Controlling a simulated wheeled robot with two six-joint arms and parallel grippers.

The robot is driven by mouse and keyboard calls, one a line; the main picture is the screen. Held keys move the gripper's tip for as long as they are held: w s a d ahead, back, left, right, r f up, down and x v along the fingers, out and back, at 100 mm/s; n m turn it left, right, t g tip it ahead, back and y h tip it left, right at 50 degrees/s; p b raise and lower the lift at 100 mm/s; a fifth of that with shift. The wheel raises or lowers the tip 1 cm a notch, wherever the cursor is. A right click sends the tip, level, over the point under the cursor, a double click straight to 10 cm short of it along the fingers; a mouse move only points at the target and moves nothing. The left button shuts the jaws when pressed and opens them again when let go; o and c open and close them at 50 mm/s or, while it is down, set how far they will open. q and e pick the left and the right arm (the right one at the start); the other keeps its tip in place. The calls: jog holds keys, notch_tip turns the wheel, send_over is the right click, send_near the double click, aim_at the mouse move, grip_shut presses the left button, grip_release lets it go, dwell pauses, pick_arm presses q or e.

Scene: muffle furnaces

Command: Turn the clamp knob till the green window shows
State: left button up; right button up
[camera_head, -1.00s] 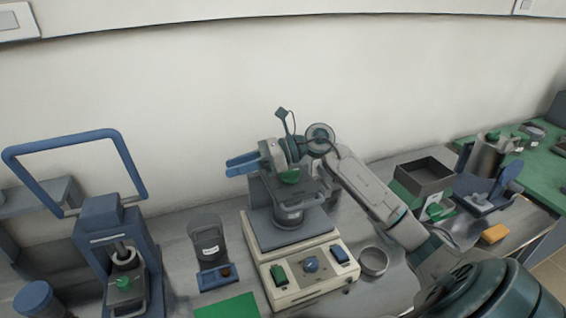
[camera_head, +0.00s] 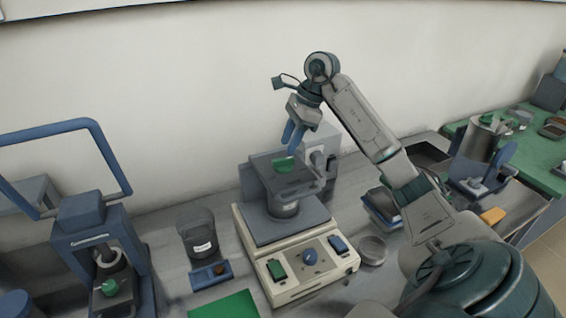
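A green knob (camera_head: 285,163) sits on the dark top plate of a machine with a cream base (camera_head: 252,248). It is probably the clamp knob. My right gripper (camera_head: 293,148) points down just above this knob, with its two blue fingers a little apart and nothing seen between them. Contact with the knob cannot be told. I cannot make out a green window on the clamp. The base front carries a blue dial (camera_head: 310,257), a green switch (camera_head: 277,270) and a blue switch (camera_head: 338,244). My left gripper is not in view.
A blue press (camera_head: 85,222) with a raised handle loop stands at the left. A dark beaker (camera_head: 198,235) and a round metal dish (camera_head: 372,250) flank the machine. A green mat (camera_head: 225,306) lies in front. Trays and a metal pot (camera_head: 478,140) stand at the right.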

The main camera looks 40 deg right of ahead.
aim_at(281, 159)
jog(key=shift+b+x, duration=0.35)
jog(key=shift+x, duration=0.85)
jog(key=shift+w+a+f, duration=0.1)
jog(key=shift+a+f, duration=0.05)
jog(key=shift+f, duration=0.15)
jog(key=shift+p+x, duration=0.35)
jog(key=shift+x, duration=0.45)
